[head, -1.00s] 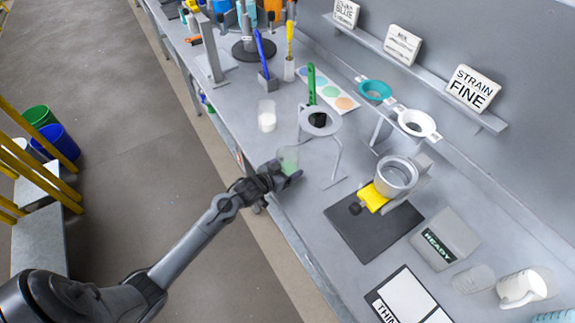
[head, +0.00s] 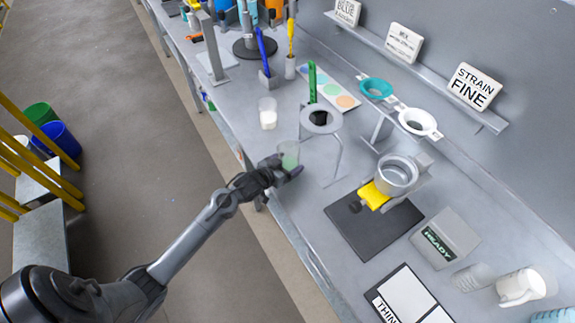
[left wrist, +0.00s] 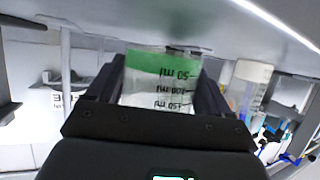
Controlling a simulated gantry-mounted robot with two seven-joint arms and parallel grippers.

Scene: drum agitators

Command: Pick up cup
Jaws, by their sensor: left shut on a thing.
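A clear cup (head: 288,152) with green at its base is held at the front edge of the bench in the head view. My left gripper (head: 280,170) is shut on it, with a finger on each side. In the left wrist view the cup (left wrist: 160,82) sits between the two fingers (left wrist: 157,100) and shows a green band and printed ml marks. Another clear cup (head: 268,113) with white contents stands on the bench behind it. My right gripper is not in view.
A ring stand (head: 320,120) is just right of the held cup. A dark mat (head: 365,240) with a metal pot (head: 397,175) and yellow part lies farther right.

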